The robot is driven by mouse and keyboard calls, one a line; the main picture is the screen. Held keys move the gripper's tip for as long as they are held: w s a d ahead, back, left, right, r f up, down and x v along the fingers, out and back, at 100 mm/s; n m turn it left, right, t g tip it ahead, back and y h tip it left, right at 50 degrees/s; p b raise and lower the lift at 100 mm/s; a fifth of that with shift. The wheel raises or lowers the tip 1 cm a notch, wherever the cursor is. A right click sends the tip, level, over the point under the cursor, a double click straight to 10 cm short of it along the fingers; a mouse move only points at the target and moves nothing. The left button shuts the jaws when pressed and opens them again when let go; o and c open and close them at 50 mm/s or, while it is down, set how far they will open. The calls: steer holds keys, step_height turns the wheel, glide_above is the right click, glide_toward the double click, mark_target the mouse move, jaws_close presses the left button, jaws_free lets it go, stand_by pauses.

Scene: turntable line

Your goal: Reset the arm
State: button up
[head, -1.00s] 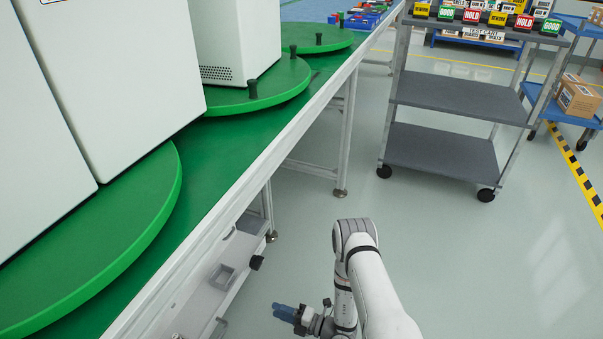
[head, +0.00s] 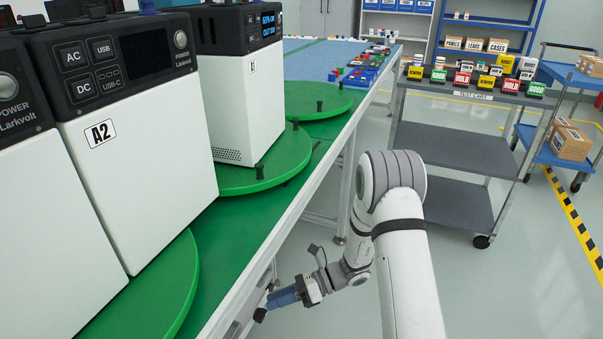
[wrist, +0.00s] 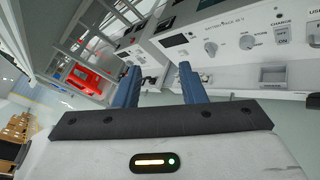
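My gripper (head: 284,297) is low beside the front edge of the green bench, with its blue fingers pointing left toward the bench's underside. In the wrist view my gripper (wrist: 158,76) shows two blue fingers standing apart with nothing between them. Beyond the fingertips is a pale panel (wrist: 225,40) with knobs and switches. My arm is bent, its elbow raised in front of the grey cart.
White power units, one marked A2 (head: 135,140), stand on green turntables (head: 265,172) along the bench. A grey test cart (head: 450,150) with coloured sign blocks stands to the right. A blue cart (head: 545,145) holds boxes. Open floor lies right of my arm.

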steer(key=s+d+r+n+t+h+p, duration=0.2)
steer(key=s+d+r+n+h+p, duration=0.3)
steer(key=r, duration=1)
steer(key=s+d+r+n+t+h+p, duration=0.2)
steer(key=s+d+r+n+h+p, duration=0.3)
steer(key=d+r+n+p, duration=0.4)
steer(key=s+d+r+n+t+h+p, duration=0.2)
steer(key=r+n+p, duration=0.6)
steer(key=r, duration=1.4)
steer(key=s+d+h, duration=0.2)
steer(key=s+d, duration=0.1)
steer(key=d, duration=0.1)
steer(key=shift+s+d+r+t+h+p, duration=0.2)
steer(key=shift+d+t+h+p, duration=0.1)
steer(key=shift+d+t+h, duration=0.1)
